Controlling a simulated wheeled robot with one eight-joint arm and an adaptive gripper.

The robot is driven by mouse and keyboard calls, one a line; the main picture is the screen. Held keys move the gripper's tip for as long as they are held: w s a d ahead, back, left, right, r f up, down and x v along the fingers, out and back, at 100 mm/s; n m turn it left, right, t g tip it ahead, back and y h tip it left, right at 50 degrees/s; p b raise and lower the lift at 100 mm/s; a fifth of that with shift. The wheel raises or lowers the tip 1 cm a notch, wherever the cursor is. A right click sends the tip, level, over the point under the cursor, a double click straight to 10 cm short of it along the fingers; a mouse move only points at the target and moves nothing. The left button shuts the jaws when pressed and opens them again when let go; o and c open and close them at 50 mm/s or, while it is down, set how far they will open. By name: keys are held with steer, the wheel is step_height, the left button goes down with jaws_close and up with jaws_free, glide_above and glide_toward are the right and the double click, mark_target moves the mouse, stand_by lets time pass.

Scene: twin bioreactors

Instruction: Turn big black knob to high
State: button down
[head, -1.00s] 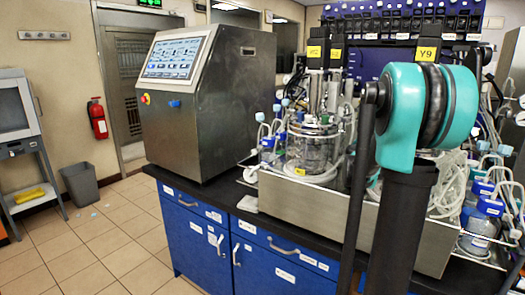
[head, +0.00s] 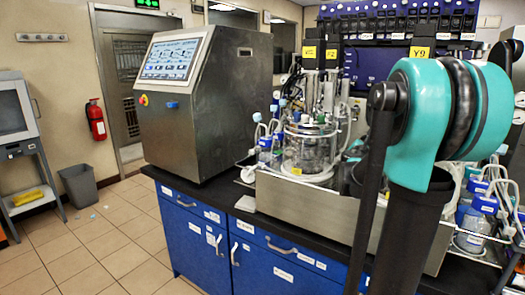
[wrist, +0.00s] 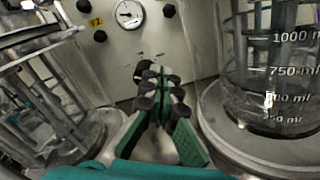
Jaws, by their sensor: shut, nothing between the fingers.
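In the wrist view, my gripper (wrist: 157,78) is shut and empty, pointing at a metal panel (wrist: 122,60) between two glass vessels. A dark round shape (wrist: 141,73) shows at the left of the fingertips. It may be the big black knob, partly hidden by them, and I cannot tell whether they touch it. Smaller black knobs sit higher on the panel, one at the upper left (wrist: 100,36) and one at the top (wrist: 168,10). No knob position marking is readable. In the head view my gripper is hidden.
A glass vessel with millilitre marks (wrist: 270,70) stands close on the right, and another vessel (wrist: 50,95) on the left. A round gauge (wrist: 129,13) is on the panel. In the head view, a steel console (head: 205,105) stands left of the bioreactor glassware (head: 308,145) on the black bench.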

mark_target(364, 136)
steer(key=a, duration=0.2)
steer(key=w+a, duration=0.1)
steer(key=shift+r, duration=0.4)
steer(key=shift+x, duration=3.5)
steer(key=shift+s+d+f, duration=0.25)
steer(key=shift+s+d, duration=0.05)
steer(key=shift+d, duration=0.2)
steer(key=shift+s+d+f, duration=0.2)
steer(key=shift+s+f, duration=0.25)
steer(key=shift+w+r, duration=0.15)
steer(key=shift+r, duration=0.05)
steer(key=shift+s+a+f, duration=0.1)
steer(key=shift+s+a, duration=0.05)
steer(key=shift+s, duration=0.35)
steer(key=s, duration=0.2)
steer(key=s+a, duration=0.1)
steer(key=s, duration=0.1)
steer(key=shift+s+a, duration=0.2)
steer(key=shift+s, duration=0.15)
steer(key=shift+a, duration=0.15)
